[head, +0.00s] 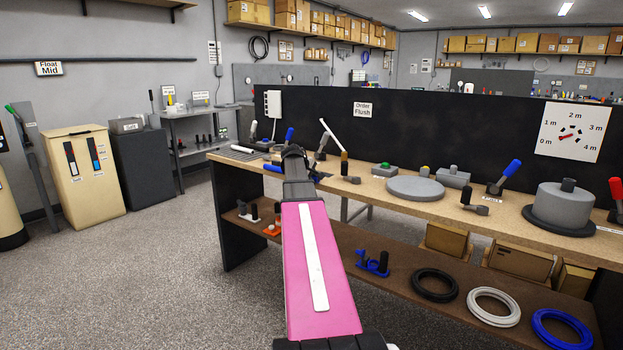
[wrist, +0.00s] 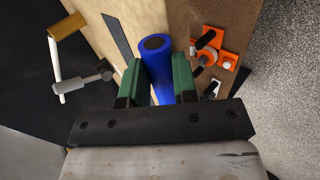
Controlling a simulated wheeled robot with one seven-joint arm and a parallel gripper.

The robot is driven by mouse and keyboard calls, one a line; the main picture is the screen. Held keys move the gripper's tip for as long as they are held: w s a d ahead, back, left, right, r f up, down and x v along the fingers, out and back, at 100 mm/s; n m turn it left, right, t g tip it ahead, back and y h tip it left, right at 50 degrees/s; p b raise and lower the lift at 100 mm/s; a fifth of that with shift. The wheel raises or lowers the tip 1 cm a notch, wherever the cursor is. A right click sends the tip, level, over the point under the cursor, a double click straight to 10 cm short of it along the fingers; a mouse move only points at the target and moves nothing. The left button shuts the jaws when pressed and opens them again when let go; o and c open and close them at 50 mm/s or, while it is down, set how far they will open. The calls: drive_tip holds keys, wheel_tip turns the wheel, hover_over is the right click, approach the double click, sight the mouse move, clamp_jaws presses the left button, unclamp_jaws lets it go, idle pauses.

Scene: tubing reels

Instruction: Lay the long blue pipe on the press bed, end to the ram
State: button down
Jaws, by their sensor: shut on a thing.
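My gripper (wrist: 157,78) has its two green jaws shut on a blue pipe (wrist: 157,65), whose round dark end faces the wrist camera's far side. In the head view a short blue length of the pipe (head: 272,168) shows left of my gripper (head: 294,155), above the left part of the bench; the rest is hidden behind the gripper. In the wrist view the pipe appears over the bench's front edge. I cannot tell whether it touches the bench. I cannot make out for sure which fixture is the press bed or its ram.
The wooden bench (head: 395,187) holds a grey round plate (head: 415,188), a grey drum (head: 561,205) and several levers. A white lever (head: 331,135) rises close behind my gripper. Orange fixtures (wrist: 208,55) sit on the lower shelf.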

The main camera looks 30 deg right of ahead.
drive_tip(key=c, duration=0.9)
unclamp_jaws()
drive_tip(key=shift+f, duration=0.1)
